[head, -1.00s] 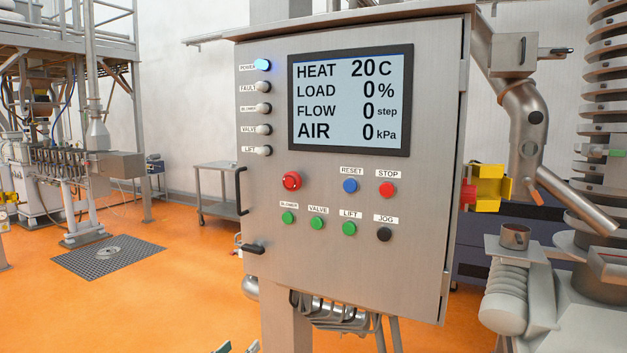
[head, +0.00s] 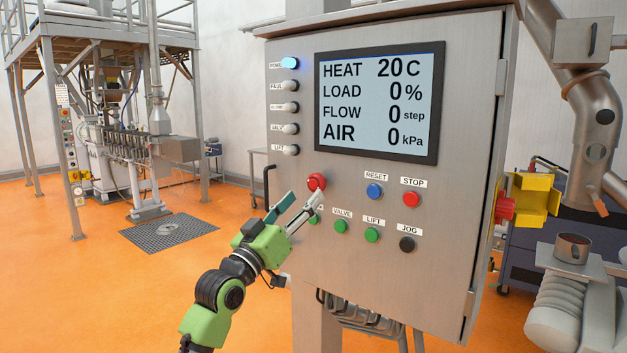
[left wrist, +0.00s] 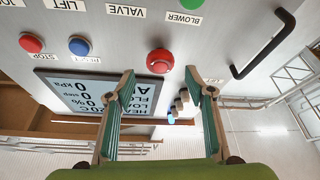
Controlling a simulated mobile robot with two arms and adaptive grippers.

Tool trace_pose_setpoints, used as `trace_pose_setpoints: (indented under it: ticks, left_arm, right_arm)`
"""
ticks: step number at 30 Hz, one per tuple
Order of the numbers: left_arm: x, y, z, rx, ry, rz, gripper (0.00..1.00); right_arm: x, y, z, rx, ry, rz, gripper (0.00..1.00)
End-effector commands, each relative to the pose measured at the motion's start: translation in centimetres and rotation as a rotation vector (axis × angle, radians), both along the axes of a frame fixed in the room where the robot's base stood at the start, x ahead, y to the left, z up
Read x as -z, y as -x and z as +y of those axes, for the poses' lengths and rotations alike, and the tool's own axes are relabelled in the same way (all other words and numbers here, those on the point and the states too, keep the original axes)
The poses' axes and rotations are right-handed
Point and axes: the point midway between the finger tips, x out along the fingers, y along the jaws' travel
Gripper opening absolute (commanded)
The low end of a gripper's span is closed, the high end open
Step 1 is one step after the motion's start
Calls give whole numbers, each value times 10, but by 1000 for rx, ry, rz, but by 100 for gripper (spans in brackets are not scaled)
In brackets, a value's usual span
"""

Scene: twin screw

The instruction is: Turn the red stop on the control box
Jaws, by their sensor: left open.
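The control box (head: 385,270) fills the middle of the head view. A large red stop knob (head: 316,181) sticks out from its front, left of the blue reset button. My left gripper (head: 303,198) is open, with its fingers pointing at this knob and one fingertip overlapping the panel just below it. In the left wrist view, which is upside down, the red knob (left wrist: 160,61) lies between and just beyond the two open fingertips (left wrist: 160,76). I see nothing between the fingers. A smaller red button (head: 411,199) labelled STOP sits farther right. My right gripper is not in view.
A black handle (head: 268,190) stands out at the box's left edge, close to my left gripper. Green buttons (head: 341,227) and a black jog button (head: 407,244) sit below. The display (head: 375,105) is above. Orange floor (head: 100,290) is clear at the left.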

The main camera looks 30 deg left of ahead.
Motion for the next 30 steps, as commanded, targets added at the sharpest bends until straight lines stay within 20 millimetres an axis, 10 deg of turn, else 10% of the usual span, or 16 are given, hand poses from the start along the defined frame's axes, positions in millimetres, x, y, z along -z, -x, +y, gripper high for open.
trace_pose_setpoints:
  ticks: [9,21,26,30]
  left_arm:
    - [-20,-46,1,0,1,0,49]
    - [-21,-53,1,0,-1,0,49]
    - [-20,-53,1,0,-1,0,11]
    - [-20,-53,1,0,-1,1,10]
  right_arm:
    - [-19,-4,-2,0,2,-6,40]
    - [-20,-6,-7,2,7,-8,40]
    - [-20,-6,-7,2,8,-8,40]
    - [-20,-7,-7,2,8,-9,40]
